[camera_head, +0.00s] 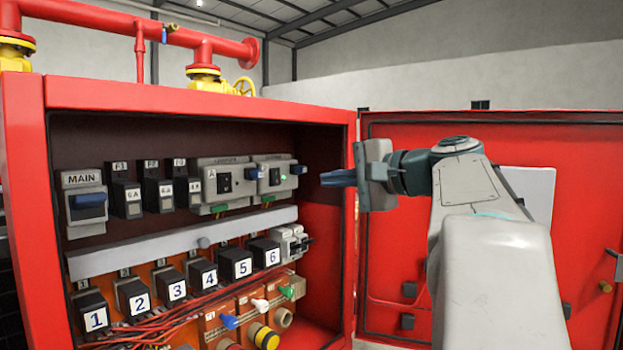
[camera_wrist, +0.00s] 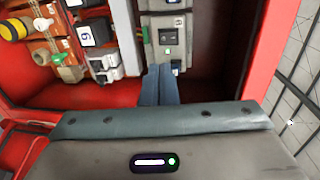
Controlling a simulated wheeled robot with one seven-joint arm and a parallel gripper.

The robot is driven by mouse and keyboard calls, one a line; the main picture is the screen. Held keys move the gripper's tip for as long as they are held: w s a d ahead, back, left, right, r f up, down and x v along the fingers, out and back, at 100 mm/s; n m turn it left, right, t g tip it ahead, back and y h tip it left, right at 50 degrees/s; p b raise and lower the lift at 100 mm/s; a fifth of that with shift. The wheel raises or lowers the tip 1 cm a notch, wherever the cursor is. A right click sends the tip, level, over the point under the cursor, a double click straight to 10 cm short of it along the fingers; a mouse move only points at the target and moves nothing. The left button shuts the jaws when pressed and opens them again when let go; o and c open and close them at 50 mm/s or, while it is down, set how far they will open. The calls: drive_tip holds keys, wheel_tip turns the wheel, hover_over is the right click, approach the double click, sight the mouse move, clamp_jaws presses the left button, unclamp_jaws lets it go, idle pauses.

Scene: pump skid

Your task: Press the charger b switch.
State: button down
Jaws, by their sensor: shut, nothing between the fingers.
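The charger b unit (camera_head: 272,180) is the right one of two grey charger boxes on the upper row inside the red cabinet. Its black switch (camera_head: 275,177) faces out, with a small green light to its right. In the wrist view the same switch (camera_wrist: 168,37) shows above my fingertips. My gripper (camera_head: 323,179) is shut and empty, its blue fingers pointing left, apart from the charger in the head view. In the wrist view my gripper (camera_wrist: 160,68) overlaps the charger's lower end; I cannot tell the depth gap. The switch's position is too small to tell.
The charger a unit (camera_head: 218,184) sits directly left. The MAIN switch (camera_head: 86,202) is far left, and numbered black blocks (camera_head: 204,276) fill the lower row. The open red door (camera_head: 405,150) stands behind my arm.

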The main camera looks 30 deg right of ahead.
sight(276, 177)
drive_tip(key=p+x, duration=0.2)
drive_tip(key=x, duration=0.9)
drive_tip(key=shift+w+a+f+p, duration=0.1)
drive_tip(key=shift+w+p, duration=0.25)
drive_tip(key=shift+p, duration=0.05)
